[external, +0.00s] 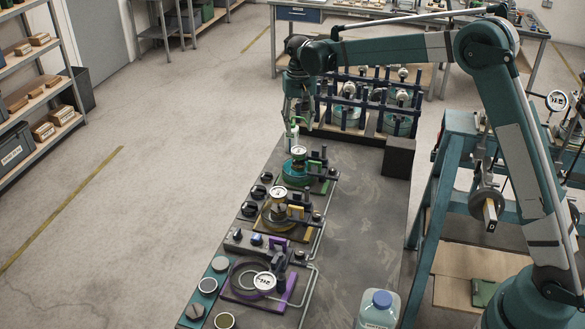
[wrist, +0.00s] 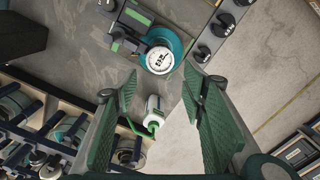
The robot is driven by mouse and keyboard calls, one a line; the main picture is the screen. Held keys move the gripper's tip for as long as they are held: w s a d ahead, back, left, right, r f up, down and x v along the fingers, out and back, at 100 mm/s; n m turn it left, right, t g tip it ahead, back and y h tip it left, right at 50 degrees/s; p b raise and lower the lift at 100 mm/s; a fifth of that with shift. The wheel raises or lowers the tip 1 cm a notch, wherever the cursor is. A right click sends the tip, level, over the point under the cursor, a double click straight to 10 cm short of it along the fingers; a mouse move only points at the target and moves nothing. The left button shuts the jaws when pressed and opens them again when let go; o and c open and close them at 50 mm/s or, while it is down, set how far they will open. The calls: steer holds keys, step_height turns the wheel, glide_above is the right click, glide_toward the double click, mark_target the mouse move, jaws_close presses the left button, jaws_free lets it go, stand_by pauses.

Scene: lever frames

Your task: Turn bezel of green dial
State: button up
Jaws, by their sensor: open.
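The green dial (external: 296,172) sits on the far end of the bench, a round green body with a white-faced gauge (external: 299,152) above it. In the wrist view the green dial (wrist: 178,45) is beyond the fingertips at the top, with its gauge (wrist: 159,60) partly covering it. My gripper (external: 297,118) is above and behind the dial, pointing down. In the wrist view my gripper (wrist: 160,82) has its green-padded fingers spread wide with nothing held. The fingers look apart from the dial.
A white cylinder with a green handle (wrist: 151,114) stands close beside the dial, between the fingers in the wrist view. Yellow (external: 275,222) and purple (external: 245,280) dial units stand nearer along the bench. Black knobs (external: 259,191) line the left edge. The bench's right side (external: 355,210) is mostly clear.

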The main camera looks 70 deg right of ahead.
steer(key=shift+r, duration=1.3)
steer(key=s+a+r+n+t+b, duration=0.15)
steer(key=s+a+r, duration=0.3)
steer(key=a, duration=0.55)
steer(key=s+a+r+n+t+h+b, duration=0.1)
steer(key=s+a+r+n, duration=0.3)
steer(key=a, duration=0.6)
steer(key=s+a+r+t+b, duration=0.1)
steer(key=s+a+r, duration=0.1)
steer(key=s+a, duration=0.6)
steer(key=s+a+f+n+t+b, duration=0.1)
steer(key=s+a+f+n, duration=0.1)
steer(key=s+a+f, duration=0.2)
steer(key=s+a+f+n+t+b, duration=0.1)
steer(key=s+a+f, duration=0.3)
steer(key=s+a, duration=0.7)
steer(key=s+a+f+n+t+y+b, duration=0.1)
steer(key=s+a+f+n+b, duration=0.1)
steer(key=s+a, duration=0.6)
steer(key=shift+s+f+n+t+b, duration=0.35)
steer(key=shift+s+f+n, duration=0.5)
steer(key=shift+s+f, duration=0.55)
